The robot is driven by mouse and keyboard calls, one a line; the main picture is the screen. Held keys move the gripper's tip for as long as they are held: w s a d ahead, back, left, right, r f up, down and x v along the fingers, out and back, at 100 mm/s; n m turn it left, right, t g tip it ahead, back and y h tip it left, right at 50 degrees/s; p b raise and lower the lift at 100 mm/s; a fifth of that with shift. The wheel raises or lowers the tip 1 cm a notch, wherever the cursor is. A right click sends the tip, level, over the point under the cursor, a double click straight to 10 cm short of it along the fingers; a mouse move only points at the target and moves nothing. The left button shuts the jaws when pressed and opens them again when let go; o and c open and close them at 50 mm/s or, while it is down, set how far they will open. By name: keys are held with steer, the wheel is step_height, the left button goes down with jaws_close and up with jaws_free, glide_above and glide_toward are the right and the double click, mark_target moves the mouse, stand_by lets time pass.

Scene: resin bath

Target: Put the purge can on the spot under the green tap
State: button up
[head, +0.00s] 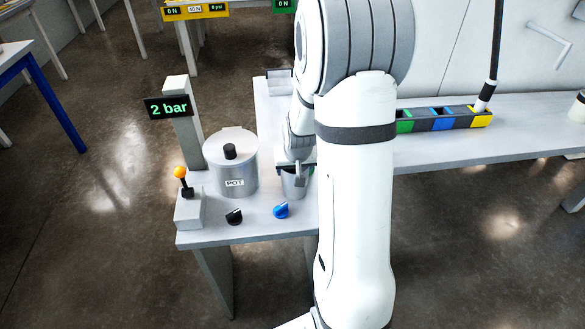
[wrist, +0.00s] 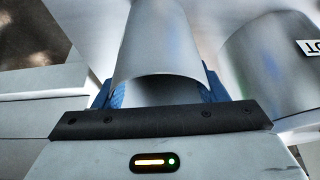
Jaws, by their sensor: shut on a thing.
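My gripper (head: 297,166) is shut on a plain grey metal can (head: 293,184), just right of the pot. My arm hides the can's right part in the head view. In the wrist view the can (wrist: 158,45) stands between the blue finger pads of my gripper (wrist: 160,90). I cannot tell whether the can's base touches the bench. I cannot make out a green tap or a spot under it in either view.
The lidded pot (head: 230,165) stands close left of the can. A black knob (head: 234,216) and a blue knob (head: 281,210) are at the bench front. An orange-tipped lever (head: 180,173) and a "2 bar" display (head: 168,107) are left. Coloured slots (head: 445,119) lie right.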

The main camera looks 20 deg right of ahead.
steer(key=o, duration=1)
